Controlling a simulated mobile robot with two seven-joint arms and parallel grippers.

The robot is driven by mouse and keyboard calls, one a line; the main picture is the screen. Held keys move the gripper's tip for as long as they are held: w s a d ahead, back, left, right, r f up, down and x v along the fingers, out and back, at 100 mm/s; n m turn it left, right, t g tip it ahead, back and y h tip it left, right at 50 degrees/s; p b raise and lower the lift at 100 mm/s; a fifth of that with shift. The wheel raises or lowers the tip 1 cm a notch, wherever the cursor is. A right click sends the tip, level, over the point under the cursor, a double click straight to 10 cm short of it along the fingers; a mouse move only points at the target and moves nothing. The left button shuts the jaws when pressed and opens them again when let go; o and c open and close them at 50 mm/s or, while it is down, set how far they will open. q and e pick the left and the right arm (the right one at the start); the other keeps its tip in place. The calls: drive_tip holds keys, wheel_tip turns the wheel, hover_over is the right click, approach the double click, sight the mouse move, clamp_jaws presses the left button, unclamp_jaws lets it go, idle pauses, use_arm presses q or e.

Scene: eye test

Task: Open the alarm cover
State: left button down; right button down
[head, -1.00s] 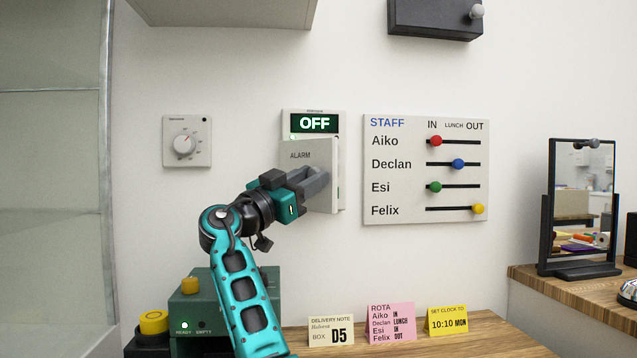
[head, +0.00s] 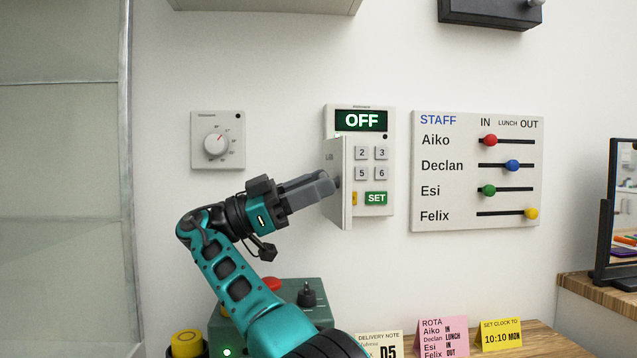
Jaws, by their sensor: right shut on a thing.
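The alarm panel (head: 388,150) is on the wall, with a lit green display reading OFF. Its pale alarm cover (head: 338,213) stands swung out at the panel's left side, seen nearly edge-on. Keys 2, 3, 5, 6 and a green SET key (head: 376,198) show beside it; the cover hides the keypad's left part. My right gripper (head: 332,183), grey-fingered on a teal and black arm, reaches in from below left. It is shut on the cover, at its outer face; the exact grip point is hard to see. My left gripper is not in view.
A dial thermostat (head: 218,140) is left of the panel, and a STAFF slider board (head: 430,178) close on its right. Below are a green box (head: 312,318) with knobs and several note cards (head: 443,337) on a wooden counter. A mirror (head: 607,220) stands far right.

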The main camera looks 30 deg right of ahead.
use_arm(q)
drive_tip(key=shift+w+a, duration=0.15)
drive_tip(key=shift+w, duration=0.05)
use_arm(e)
drive_tip(key=shift+w+a+g, duration=0.2)
drive_tip(key=shift+a+g, duration=0.05)
drive_tip(key=shift+g, duration=0.15)
drive_tip(key=shift+y, duration=0.3)
drive_tip(key=c, duration=0.7)
unclamp_jaws()
drive_tip(key=shift+c, duration=0.2)
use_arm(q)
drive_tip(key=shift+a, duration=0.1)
use_arm(e)
drive_tip(key=shift+f+m, duration=0.1)
drive_tip(key=shift+m, duration=0.2)
